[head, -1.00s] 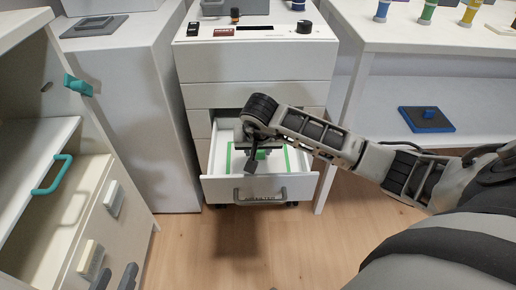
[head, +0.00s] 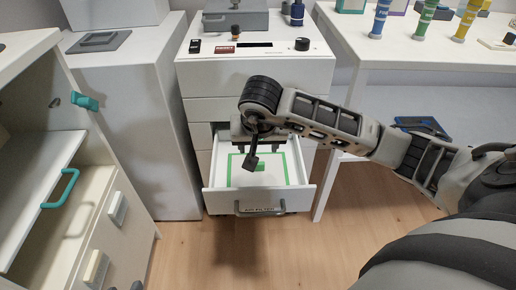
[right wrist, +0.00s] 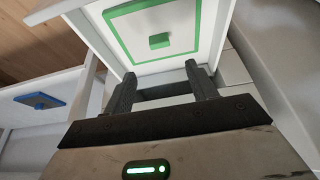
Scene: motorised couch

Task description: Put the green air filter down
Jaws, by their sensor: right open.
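The green air filter (head: 236,172) is a pale panel with a green border and a small green block at its centre. It lies flat in the open drawer (head: 211,199) of the white cabinet. In the right wrist view the filter (right wrist: 123,33) shows almost whole, its green block in front of the jaws. My right gripper (head: 256,146) is above the back part of the drawer. In the right wrist view my right gripper (right wrist: 158,82) is open, with its two fingers apart and nothing between them. My left gripper is not in view.
A blue framed panel (head: 422,125) lies on the shelf at right, partly behind my arm; it also shows in the right wrist view (right wrist: 40,101). An open cupboard with teal handles (head: 60,189) stands at left. The cabinet top holds small items. The floor before the drawer is clear.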

